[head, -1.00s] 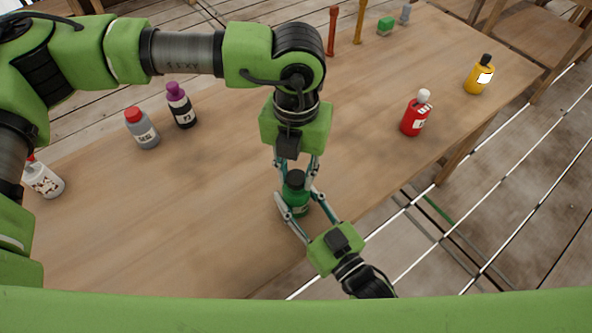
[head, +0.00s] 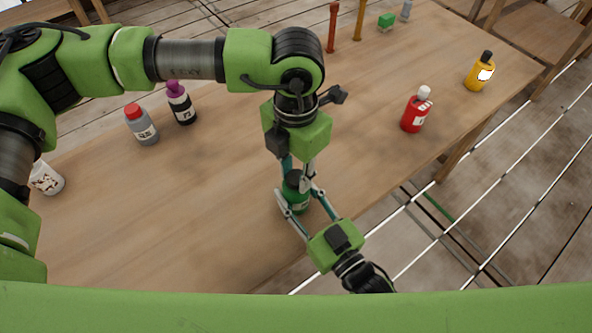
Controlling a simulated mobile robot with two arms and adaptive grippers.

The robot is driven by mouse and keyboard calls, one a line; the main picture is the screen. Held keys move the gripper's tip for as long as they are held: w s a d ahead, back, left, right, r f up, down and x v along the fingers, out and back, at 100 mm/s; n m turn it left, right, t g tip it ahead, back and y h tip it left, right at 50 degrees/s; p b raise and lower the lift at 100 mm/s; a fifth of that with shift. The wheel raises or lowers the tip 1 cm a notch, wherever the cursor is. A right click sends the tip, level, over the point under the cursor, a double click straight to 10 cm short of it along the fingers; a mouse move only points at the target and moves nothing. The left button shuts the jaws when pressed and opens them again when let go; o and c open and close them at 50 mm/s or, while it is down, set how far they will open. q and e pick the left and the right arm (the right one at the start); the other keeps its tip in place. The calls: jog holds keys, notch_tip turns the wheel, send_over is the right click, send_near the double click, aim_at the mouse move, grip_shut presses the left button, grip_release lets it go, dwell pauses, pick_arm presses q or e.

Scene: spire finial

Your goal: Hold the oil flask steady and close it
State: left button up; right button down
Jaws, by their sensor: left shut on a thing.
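The oil flask, a green bottle (head: 297,205), stands upright near the table's front edge with a dark cap (head: 293,178) at its neck. My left gripper (head: 298,176) points down from above and is shut on the cap. My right gripper (head: 296,198) reaches in from the lower right, with a finger on each side of the flask's body, and is shut on it. The fingers hide part of the cap and flask, so I cannot tell how tightly the cap sits.
On the wooden table (head: 180,220) stand a grey red-capped bottle (head: 143,129), a black purple-capped bottle (head: 182,107), a white bottle (head: 47,180), a red bottle (head: 413,115) and a yellow bottle (head: 479,75). Free table lies left of the flask.

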pick_arm(q)
jog(key=m, duration=0.9)
jog(key=shift+m, duration=0.4)
jog(key=m, duration=0.5)
jog(key=shift+w+m, duration=0.1)
jog(key=shift+m, duration=0.2)
jog(key=m, duration=0.9)
jog(key=shift+d+m, duration=0.1)
jog(key=shift+m, duration=0.3)
jog(key=m, duration=0.7)
jog(key=shift+m, duration=0.3)
jog(key=m, duration=0.4)
jog(key=o, duration=0.8)
jog(key=shift+c, duration=0.2)
